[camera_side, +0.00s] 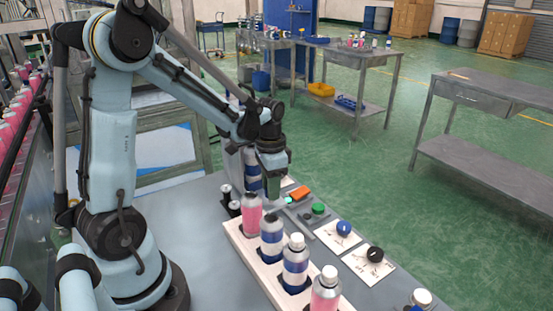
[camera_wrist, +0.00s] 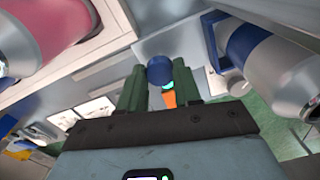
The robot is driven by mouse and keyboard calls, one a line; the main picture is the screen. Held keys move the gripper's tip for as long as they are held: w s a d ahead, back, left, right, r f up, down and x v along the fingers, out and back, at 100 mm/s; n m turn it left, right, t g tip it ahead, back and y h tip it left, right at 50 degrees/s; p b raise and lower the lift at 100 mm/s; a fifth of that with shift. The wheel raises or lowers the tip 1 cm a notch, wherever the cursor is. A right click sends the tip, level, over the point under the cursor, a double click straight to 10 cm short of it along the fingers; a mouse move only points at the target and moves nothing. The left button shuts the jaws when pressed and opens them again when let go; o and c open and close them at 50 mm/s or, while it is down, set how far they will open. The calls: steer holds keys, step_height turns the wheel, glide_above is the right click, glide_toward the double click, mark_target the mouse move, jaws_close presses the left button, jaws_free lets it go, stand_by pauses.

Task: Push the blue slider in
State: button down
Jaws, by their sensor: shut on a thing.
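The blue slider (camera_wrist: 159,69) shows as a round blue knob in the wrist view. My gripper (camera_wrist: 161,80) has its two dark green fingers on either side of it, closed on it at the tips. In the side view my gripper (camera_side: 274,187) points down beside the grey fixture at the back of the bench, and the slider is hidden there. An orange part (camera_wrist: 168,98) shows between the fingers, and also in the side view (camera_side: 299,193).
A white rack (camera_side: 246,245) with pink and blue-banded cans stands in front of the gripper. A can with a blue band (camera_wrist: 265,55) is close on the right in the wrist view. A green knob (camera_side: 318,208), a blue knob (camera_side: 344,228) and a black knob (camera_side: 375,254) sit on the right.

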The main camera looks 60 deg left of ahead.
steer(key=shift+w+a, duration=0.1)
steer(key=shift+a, duration=0.4)
steer(key=c, duration=0.8)
jaws_free()
step_height(320, 180, up, 12)
steer(key=shift+r, duration=0.1)
steer(key=s+d+f+n+t, duration=0.1)
steer(key=d+t, duration=0.1)
steer(key=d, duration=0.2)
steer(key=s+d+t, duration=0.2)
steer(key=d, duration=0.2)
steer(key=s+d+f+n+t, duration=0.1)
steer(key=s+d+t, duration=0.1)
steer(key=d+t, duration=0.1)
steer(key=shift+d+f+n, duration=0.3)
steer(key=shift+d+f, duration=0.05)
steer(key=shift+d, duration=0.35)
